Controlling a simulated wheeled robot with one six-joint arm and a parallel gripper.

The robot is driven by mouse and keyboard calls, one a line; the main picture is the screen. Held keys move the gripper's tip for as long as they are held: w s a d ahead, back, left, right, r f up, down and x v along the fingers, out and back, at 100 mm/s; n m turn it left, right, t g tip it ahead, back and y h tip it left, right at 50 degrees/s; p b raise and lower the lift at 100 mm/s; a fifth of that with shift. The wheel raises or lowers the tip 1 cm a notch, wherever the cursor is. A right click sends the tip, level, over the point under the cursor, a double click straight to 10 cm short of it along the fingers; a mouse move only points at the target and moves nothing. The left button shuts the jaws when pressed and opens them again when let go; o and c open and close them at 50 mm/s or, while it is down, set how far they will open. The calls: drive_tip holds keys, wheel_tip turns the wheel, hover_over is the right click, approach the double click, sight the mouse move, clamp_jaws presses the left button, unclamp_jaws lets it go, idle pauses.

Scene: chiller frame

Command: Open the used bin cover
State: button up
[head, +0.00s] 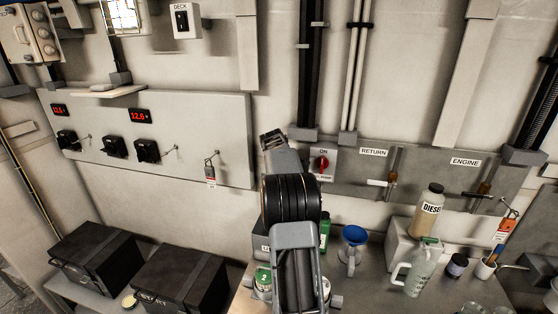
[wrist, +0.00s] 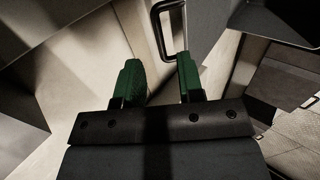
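My gripper (wrist: 158,65) shows in the wrist view with two green fingers apart and nothing visible between them. A dark bar handle (wrist: 160,38) stands just beyond the fingertips, near the gap between them, on a pale panel. I cannot tell whether the fingers touch it. No label shows there, so I cannot confirm that this panel is the used bin cover. In the head view my arm fills the middle and my fingers cannot be made out. No used bin can be identified in the head view.
Two black boxes (head: 98,262) (head: 182,280) stand at the lower left. The bench at right holds a blue funnel (head: 355,236), a diesel bottle (head: 427,212) and a pale green jug (head: 420,270). A wall panel carries a red switch (head: 322,163). A dark box-like form (wrist: 283,18) lies at the wrist view's upper right.

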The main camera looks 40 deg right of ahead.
drive_tip(key=b+v, duration=0.1)
drive_tip(key=v, duration=0.7)
drive_tip(key=shift+r+b, duration=0.2)
drive_tip(key=shift+b, duration=0.15)
drive_tip(key=shift+s+a, duration=0.1)
drive_tip(key=shift+a, duration=0.05)
